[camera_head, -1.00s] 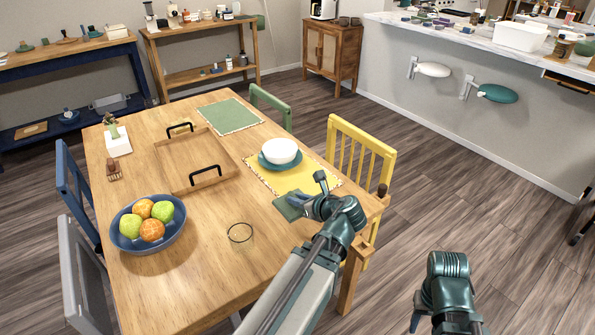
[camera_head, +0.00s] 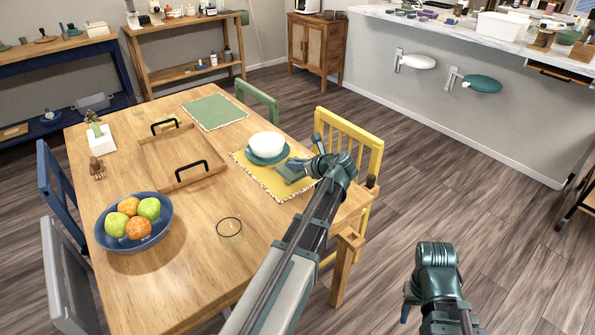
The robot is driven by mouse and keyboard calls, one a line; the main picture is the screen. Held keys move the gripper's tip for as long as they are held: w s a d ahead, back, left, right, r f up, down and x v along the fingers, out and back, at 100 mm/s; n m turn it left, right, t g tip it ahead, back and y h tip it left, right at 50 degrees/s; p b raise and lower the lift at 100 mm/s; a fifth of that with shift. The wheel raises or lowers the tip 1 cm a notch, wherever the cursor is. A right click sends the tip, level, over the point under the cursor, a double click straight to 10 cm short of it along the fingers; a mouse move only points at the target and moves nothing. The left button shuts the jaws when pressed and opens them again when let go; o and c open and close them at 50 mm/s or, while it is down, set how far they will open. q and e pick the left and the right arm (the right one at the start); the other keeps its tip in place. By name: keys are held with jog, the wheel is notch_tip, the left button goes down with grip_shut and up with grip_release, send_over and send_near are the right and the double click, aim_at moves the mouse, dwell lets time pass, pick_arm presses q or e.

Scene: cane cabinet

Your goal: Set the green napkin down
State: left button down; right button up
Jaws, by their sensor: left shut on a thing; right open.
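The green napkin (camera_head: 287,174), small and dark green, is over the yellow placemat (camera_head: 268,185), just right of the teal plate (camera_head: 255,159) with the white bowl (camera_head: 266,145). My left gripper (camera_head: 296,167) is shut on the napkin and partly covers it. I cannot tell whether the napkin touches the placemat. My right gripper (camera_head: 407,301) is low at the lower right, away from the table, over the floor. It is open and empty; its fingers are only partly visible.
The wooden table (camera_head: 190,260) also carries a fruit bowl (camera_head: 110,238), a clear glass (camera_head: 229,227), a wooden tray (camera_head: 165,160) and a green placemat (camera_head: 214,112). A yellow chair (camera_head: 345,140) stands close behind my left gripper.

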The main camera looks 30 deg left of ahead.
pick_arm(q)
jog(key=shift+w+a, duration=0.1)
jog(key=shift+w, duration=0.15)
jog(key=shift+w+a+f, duration=0.1)
jog(key=shift+w+a, duration=0.05)
jog(key=shift+w, duration=0.35)
notch_tip(320, 180, down, 4)
jog(key=b, duration=0.3)
jog(key=shift+s+r+b, duration=0.15)
jog(key=shift+r+b, duration=0.1)
jog(key=shift+b, duration=0.1)
jog(key=shift+f, duration=0.15)
jog(key=c, duration=0.8)
grip_release()
